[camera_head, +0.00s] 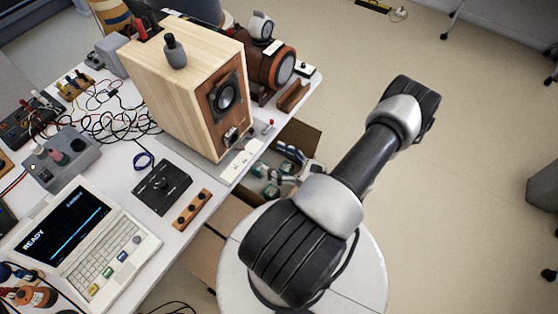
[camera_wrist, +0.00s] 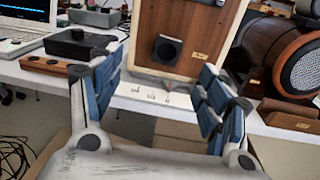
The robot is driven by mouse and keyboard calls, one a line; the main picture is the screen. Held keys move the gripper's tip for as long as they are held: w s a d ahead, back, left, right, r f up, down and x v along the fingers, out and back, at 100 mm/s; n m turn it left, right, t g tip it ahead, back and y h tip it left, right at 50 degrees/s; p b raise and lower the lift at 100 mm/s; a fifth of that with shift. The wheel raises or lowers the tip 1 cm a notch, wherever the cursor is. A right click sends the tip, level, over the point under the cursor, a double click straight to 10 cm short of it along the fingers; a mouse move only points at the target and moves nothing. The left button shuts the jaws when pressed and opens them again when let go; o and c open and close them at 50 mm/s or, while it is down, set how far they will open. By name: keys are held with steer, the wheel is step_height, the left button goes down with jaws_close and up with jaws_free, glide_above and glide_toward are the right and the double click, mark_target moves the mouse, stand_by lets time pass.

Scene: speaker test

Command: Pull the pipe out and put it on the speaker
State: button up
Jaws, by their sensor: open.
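The speaker (camera_head: 172,95) is a pale wooden box standing on the table, with a dark round driver in its front. In the wrist view, the speaker (camera_wrist: 147,30) is straight ahead. A black square fitting with a round middle (camera_wrist: 168,50) sits low on its front; it also shows in the head view (camera_head: 232,137). I cannot make out whether this is the pipe, and no other pipe is clearly visible. My gripper (camera_head: 281,163) is open and empty, beyond the table edge in front of the speaker. In the wrist view, my gripper (camera_wrist: 160,78) has its blue-padded fingers wide apart, clear of the speaker.
A small grey bottle-like object (camera_head: 175,51) stands on top of the speaker. A brown cylindrical device (camera_head: 272,70) is behind it to the right. A laptop (camera_head: 80,240), a black control box (camera_head: 162,187) and tangled cables crowd the table. An open cardboard box (camera_head: 298,134) is below the edge.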

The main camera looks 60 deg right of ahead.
mark_target(233, 136)
steer(key=shift+m+h, duration=0.7)
steer(key=shift+h, duration=0.1)
steer(key=w, duration=0.5)
steer(key=w+d+f+b, duration=0.1)
steer(key=w, duration=0.5)
steer(key=w+d+b, duration=0.1)
steer(key=w, duration=0.4)
steer(key=shift+w+d+f, duration=0.15)
steer(key=shift+w+d, duration=0.05)
steer(key=shift+c, duration=0.4)
steer(key=c, duration=1.1)
steer(key=shift+c, duration=0.2)
steer(key=shift+s, duration=0.1)
steer(key=s+a, duration=0.1)
steer(key=s, duration=1.1)
steer(key=shift+a, duration=0.2)
stand_by(0.5)
steer(key=shift+s, duration=0.1)
